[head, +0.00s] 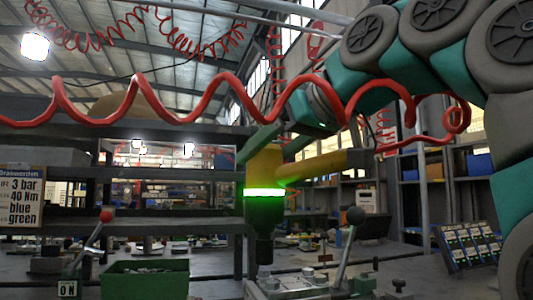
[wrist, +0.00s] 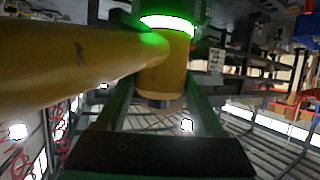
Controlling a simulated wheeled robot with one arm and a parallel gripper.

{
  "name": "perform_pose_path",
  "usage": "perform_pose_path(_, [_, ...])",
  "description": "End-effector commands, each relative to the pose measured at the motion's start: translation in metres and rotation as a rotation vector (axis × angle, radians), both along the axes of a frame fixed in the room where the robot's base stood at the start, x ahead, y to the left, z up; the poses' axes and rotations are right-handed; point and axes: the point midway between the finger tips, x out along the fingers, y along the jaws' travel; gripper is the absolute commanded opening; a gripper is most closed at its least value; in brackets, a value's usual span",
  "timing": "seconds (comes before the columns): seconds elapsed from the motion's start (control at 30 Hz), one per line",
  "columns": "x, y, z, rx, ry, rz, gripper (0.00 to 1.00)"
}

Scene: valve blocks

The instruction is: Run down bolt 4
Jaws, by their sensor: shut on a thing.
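My gripper (head: 275,143) is shut on a yellow power tool (head: 264,163), which hangs upright with a ring glowing green around its middle. The tool's dark socket (head: 264,250) points straight down at the left part of the metal valve block (head: 300,288), where several bolt heads (head: 307,273) show. I cannot tell whether the socket sits on a bolt or just in front of one, nor which bolt is number 4. In the wrist view my gripper's green fingers (wrist: 160,103) stand on both sides of the yellow tool body (wrist: 163,78), and its yellow side arm runs left.
A red coiled hose (head: 145,95) crosses above. Two levers, one red-knobbed (head: 106,215) and one dark-knobbed (head: 355,215), rise from the bench. A green tray (head: 145,281) and an ON sign (head: 68,288) stand left. A sign (head: 22,202) reads 3 bar, 40 Nm, blue, green. A panel (head: 468,245) stands right.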

Motion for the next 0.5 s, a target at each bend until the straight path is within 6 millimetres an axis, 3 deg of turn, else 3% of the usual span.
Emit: perform_pose_path(0.5, [-0.0007, -0.0002, -0.0088, 0.002, -0.005, -0.001, 0.0])
